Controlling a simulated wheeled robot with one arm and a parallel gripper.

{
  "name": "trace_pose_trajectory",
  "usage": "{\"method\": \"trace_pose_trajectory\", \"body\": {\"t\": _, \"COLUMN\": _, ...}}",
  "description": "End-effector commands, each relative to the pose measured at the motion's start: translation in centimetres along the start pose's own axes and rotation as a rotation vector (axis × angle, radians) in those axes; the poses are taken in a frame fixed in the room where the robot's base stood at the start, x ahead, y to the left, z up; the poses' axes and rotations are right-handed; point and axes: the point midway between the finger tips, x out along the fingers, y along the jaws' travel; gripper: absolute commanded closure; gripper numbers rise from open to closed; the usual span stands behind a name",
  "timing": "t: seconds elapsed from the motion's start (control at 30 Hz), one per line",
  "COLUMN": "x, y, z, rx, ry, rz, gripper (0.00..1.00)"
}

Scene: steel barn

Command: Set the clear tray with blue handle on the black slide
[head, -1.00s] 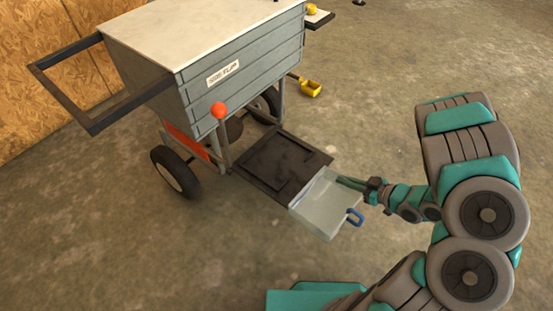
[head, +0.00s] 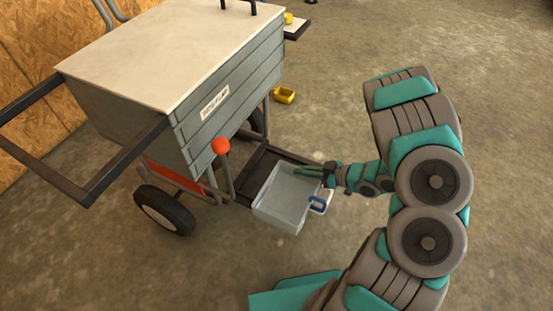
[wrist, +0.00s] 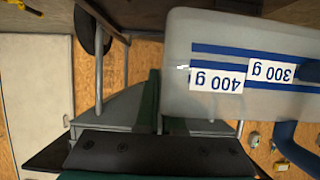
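The clear tray (head: 282,198) with its blue handle (head: 318,204) hangs over the front part of the black slide (head: 258,167) under the cart in the head view. My gripper (head: 308,172) is closed on the tray's far right rim, and the handle points toward the lower right. The tray hides part of the slide. Whether the tray touches the slide cannot be told. In the wrist view the tray (wrist: 215,100) fills the upper right, with a blue stripe and upside-down "400 g" and "300 g" labels. The handle (wrist: 295,150) shows at the right edge.
The grey cart (head: 190,105) stands over the slide, with a wheel (head: 165,210) and a lever with a red-orange knob (head: 220,146) left of the tray. A yellow scoop-like item (head: 284,95) lies on the floor behind. Concrete floor in front is clear.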

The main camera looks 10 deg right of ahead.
Motion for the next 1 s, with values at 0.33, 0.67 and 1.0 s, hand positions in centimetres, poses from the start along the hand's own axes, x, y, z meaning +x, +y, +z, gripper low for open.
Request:
{"method": "trace_pose_trajectory", "body": {"t": 0.33, "x": 6.2, "y": 5.6, "z": -1.8, "rx": -0.004, "ry": 0.002, "rz": -0.002, "gripper": 1.0}}
{"method": "trace_pose_trajectory", "body": {"t": 0.67, "x": 9.1, "y": 8.3, "z": -2.5, "rx": -0.001, "ry": 0.0, "rz": -0.001, "gripper": 1.0}}
{"method": "trace_pose_trajectory", "body": {"t": 1.0, "x": 10.6, "y": 8.6, "z": -0.1, "rx": 0.003, "ry": 0.003, "rz": -0.002, "gripper": 1.0}}
